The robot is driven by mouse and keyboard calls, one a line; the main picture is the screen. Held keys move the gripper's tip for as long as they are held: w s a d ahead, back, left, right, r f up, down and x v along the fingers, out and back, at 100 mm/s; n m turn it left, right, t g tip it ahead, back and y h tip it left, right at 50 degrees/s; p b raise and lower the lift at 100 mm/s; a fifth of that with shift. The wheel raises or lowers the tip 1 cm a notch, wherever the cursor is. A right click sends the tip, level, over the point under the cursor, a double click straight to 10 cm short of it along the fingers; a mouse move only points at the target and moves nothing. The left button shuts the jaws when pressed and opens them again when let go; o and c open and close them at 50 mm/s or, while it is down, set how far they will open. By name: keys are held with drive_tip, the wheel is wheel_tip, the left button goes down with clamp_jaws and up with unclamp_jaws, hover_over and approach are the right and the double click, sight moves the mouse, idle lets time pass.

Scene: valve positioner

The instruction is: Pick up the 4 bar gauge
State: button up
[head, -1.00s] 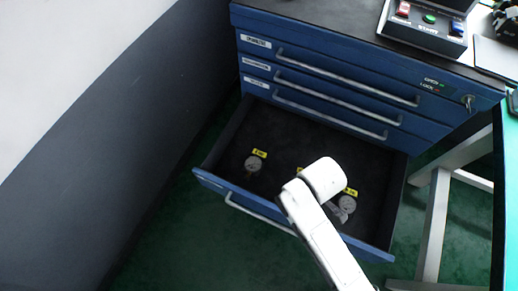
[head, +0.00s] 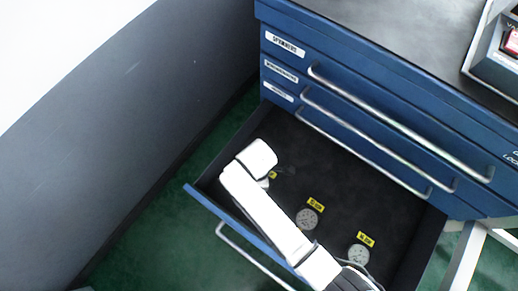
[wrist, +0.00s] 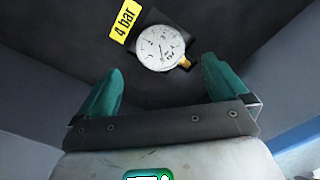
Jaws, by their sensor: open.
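The 4 bar gauge (wrist: 160,47) is a round white-faced dial with a brass stem, lying in the open drawer beside a yellow "4 bar" label (wrist: 125,22). In the wrist view it sits ahead of my gripper (wrist: 160,82), roughly centred between the open teal fingers and beyond their tips. The fingers hold nothing. In the head view my white arm reaches over the drawer's left part and hides most of the gauge (head: 264,184) there; a bit of its yellow label (head: 272,175) shows.
Two other gauges lie in the drawer (head: 400,215), a middle one (head: 307,219) and a right one (head: 358,255), each with a yellow label. Closed blue drawers with bar handles (head: 400,125) rise behind. A grey wall (head: 120,130) stands at left.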

drive_tip(key=shift+f+b, duration=0.85)
drive_tip(key=shift+f, duration=2.2)
drive_tip(key=c, duration=1.2)
